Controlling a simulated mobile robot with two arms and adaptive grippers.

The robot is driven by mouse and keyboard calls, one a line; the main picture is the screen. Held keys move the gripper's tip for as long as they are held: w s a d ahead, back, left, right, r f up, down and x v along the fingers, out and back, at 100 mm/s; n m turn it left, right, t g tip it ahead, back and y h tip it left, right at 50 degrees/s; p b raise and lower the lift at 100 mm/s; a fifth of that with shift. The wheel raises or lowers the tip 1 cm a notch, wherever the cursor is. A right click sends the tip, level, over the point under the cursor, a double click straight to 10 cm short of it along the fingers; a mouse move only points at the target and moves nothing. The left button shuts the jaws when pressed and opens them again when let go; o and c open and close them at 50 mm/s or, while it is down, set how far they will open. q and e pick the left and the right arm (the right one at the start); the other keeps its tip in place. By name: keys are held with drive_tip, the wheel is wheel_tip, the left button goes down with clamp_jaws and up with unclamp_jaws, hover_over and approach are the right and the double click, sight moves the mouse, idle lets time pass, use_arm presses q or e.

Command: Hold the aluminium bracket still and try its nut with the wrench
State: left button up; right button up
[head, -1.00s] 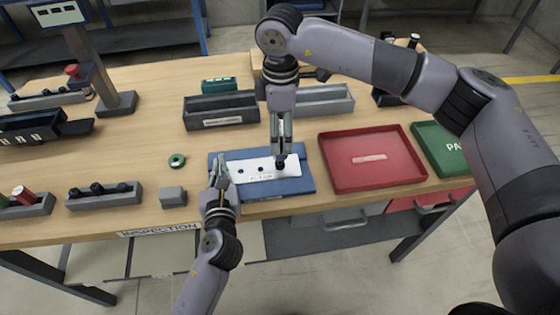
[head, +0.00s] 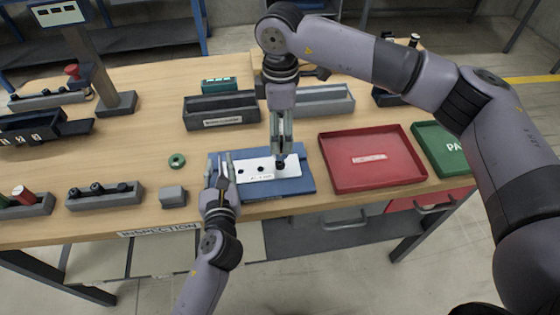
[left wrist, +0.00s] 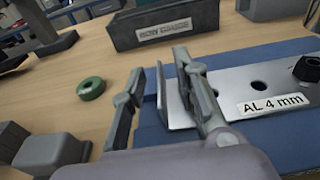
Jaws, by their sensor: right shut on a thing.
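The aluminium bracket (head: 262,176) lies on a blue plate (head: 295,186) near the table's front edge. In the left wrist view the bracket (left wrist: 232,84) shows holes, an "AL 4 mm" label and an upright end flange. Its dark nut (left wrist: 307,68) is at the right. My left gripper (head: 219,168) is open at the bracket's left end; in its wrist view the fingers (left wrist: 163,96) stand either side of the flange, with gaps. My right gripper (head: 281,147) points down over the nut, shut on what I take to be the wrench, mostly hidden by the fingers.
A red tray (head: 345,184) and a green tray (head: 437,143) lie right of the plate.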

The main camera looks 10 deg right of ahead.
use_arm(q)
drive_tip(key=s+a+r, duration=0.1)
drive_tip(key=s+a, duration=0.1)
drive_tip(key=s, duration=0.7)
drive_tip(key=s+a, duration=0.3)
drive_tip(key=s, duration=0.6)
drive_tip(key=shift+r, duration=0.4)
